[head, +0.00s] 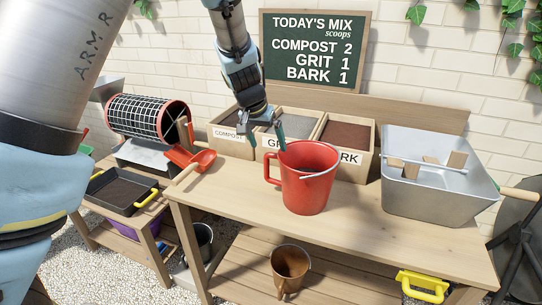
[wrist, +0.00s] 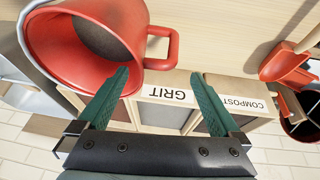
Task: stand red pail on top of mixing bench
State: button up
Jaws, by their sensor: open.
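The red pail (head: 308,190) stands upright on the wooden mixing bench (head: 240,178), near the middle of its top. Its side handle points left and its wire bail rests across the front. My gripper (head: 265,130) is open and empty, just behind and left of the pail's rim, apart from the handle as far as I can tell. In the wrist view the pail (wrist: 75,62) fills the upper left, with its dark inside showing. There the gripper's green fingers (wrist: 158,73) are spread, the left one overlapping the pail's rim in the picture, and the handle lies beyond the tips.
Labelled compost, grit and bark bins (head: 350,150) stand behind the pail. A grey tub (head: 430,195) with wooden blocks is at the right. A red scoop (head: 192,160) lies at the left end. A rusty pot (head: 290,268) stands on the lower shelf.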

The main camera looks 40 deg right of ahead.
jog(key=shift+v, duration=1.9)
jog(key=w+a+n+y, duration=0.1)
jog(key=w+a+n, duration=0.15)
jog(key=a, duration=0.85)
jog(key=w+a+n+y, duration=0.1)
jog(key=w+a+n, duration=0.15)
jog(key=a, duration=0.75)
jog(key=s+a+n+y, duration=0.1)
jog(key=s+a+n, duration=0.1)
jog(key=a, duration=1)
jog(key=s+a+f+n+y, duration=0.1)
jog(key=s+a+n, duration=0.2)
jog(key=a, duration=0.9)
jog(key=shift+s, duration=1)
jog(key=shift+f, duration=0.15)
